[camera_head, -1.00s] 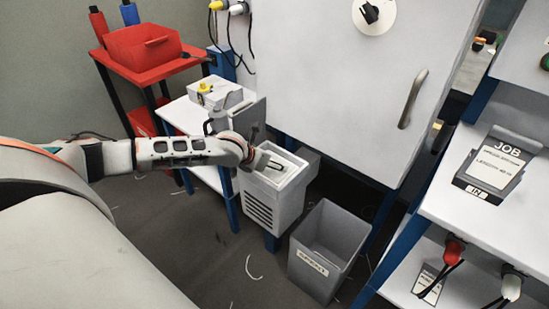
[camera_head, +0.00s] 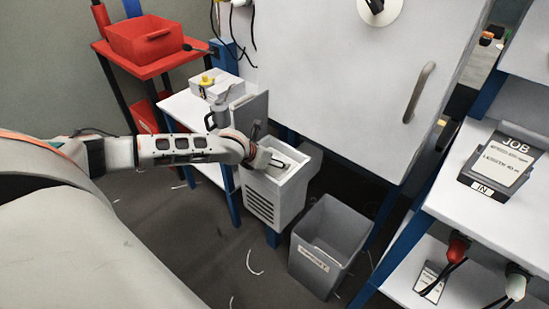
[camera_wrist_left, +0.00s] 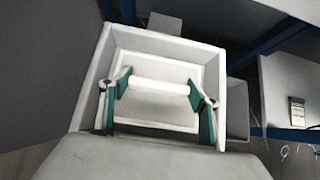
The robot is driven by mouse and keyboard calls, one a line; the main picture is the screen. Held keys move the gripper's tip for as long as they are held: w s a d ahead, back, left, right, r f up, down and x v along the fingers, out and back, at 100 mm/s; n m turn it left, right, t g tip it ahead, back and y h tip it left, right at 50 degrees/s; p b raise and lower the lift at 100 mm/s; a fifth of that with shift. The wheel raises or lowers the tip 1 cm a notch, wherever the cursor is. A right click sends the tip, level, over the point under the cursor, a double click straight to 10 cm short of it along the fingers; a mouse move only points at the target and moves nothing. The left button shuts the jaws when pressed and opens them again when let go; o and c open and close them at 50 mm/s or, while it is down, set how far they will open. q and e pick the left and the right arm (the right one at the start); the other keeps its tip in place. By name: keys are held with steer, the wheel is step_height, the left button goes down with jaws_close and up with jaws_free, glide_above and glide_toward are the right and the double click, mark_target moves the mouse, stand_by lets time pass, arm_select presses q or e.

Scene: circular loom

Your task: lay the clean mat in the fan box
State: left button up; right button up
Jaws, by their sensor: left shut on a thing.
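The fan box (camera_head: 263,210) is a white open-topped box with dark slots in its front, at the middle of the head view. Its rim (camera_wrist_left: 234,95) frames most of the left wrist view. My left gripper (camera_wrist_left: 160,98) is inside the box opening, its teal fingers shut on the white roll-like bar of the clean mat (camera_wrist_left: 160,87). The mat looks pale and flat within the box walls. I cannot tell whether it rests on the floor of the box. In the head view my left gripper (camera_head: 267,160) partly hides the mat. My right gripper is out of view.
A grey bin (camera_head: 328,246) stands on the floor right of the fan box. A red bin (camera_head: 146,38) sits at back left. A shelf holds the JOB tray (camera_head: 500,165) at right.

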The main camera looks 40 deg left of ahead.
arm_select(q)
steer(key=o, duration=2.1)
steer(key=shift+c, duration=0.2)
steer(key=v, duration=1.2)
